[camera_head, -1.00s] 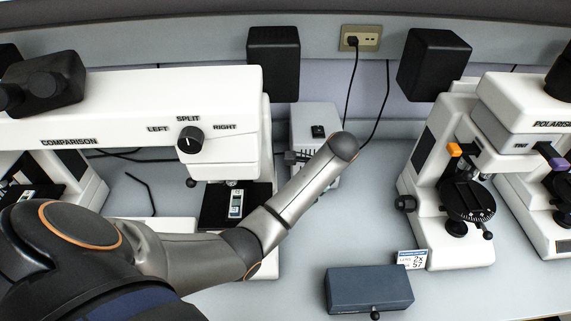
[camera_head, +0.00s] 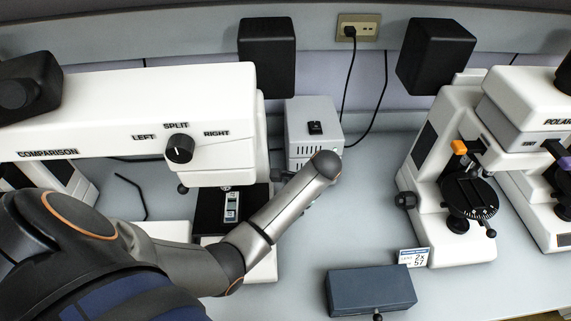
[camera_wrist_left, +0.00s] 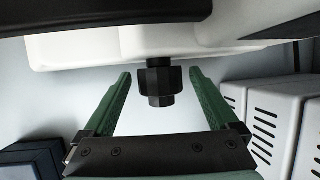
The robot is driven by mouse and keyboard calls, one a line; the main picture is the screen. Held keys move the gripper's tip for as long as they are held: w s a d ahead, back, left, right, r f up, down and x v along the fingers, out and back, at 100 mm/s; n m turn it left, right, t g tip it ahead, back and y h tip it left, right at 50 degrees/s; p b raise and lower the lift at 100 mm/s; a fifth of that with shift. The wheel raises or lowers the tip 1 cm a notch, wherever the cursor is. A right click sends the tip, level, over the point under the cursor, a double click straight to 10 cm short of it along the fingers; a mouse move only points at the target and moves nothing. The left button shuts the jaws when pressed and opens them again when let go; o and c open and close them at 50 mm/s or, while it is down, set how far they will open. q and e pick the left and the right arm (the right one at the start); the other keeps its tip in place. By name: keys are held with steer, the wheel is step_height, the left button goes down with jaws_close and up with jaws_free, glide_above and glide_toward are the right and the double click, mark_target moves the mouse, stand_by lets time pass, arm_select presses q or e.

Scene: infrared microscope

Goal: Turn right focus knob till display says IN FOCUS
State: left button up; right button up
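In the left wrist view a black ribbed knob (camera_wrist_left: 160,82) sticks out from a white microscope body (camera_wrist_left: 90,45). My left gripper (camera_wrist_left: 160,74) is open, with one green finger on each side of the knob. Gaps show on both sides; I cannot tell whether the knob is within fingertip depth. In the head view the white comparison microscope (camera_head: 215,95) stands at the left, with a dark dial (camera_head: 179,149) marked LEFT, SPLIT, RIGHT. My left arm covers its right side and hides the gripper and knob there. No IN FOCUS text is visible. My right gripper is out of view.
A grey power box (camera_head: 313,112) with a black switch stands behind my left forearm. A dark blue box (camera_head: 370,290) lies at the front, beside a small card (camera_head: 413,258). A polarising microscope (camera_head: 450,170) stands at the right.

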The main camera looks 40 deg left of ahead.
arm_select(q)
steer(key=c, duration=1.3)
steer(key=shift+t, duration=0.3)
steer(key=shift+s+d+t+y, duration=0.1)
steer(key=shift+t+y, duration=0.6)
steer(key=shift+y, duration=0.2)
steer(key=shift+f+n+t+y, duration=0.1)
steer(key=shift+n+t+y, duration=0.6)
steer(key=shift+t+y, duration=0.65)
steer(key=o, duration=1.3)
steer(key=shift+o, duration=0.2)
steer(key=shift+d, duration=0.1)
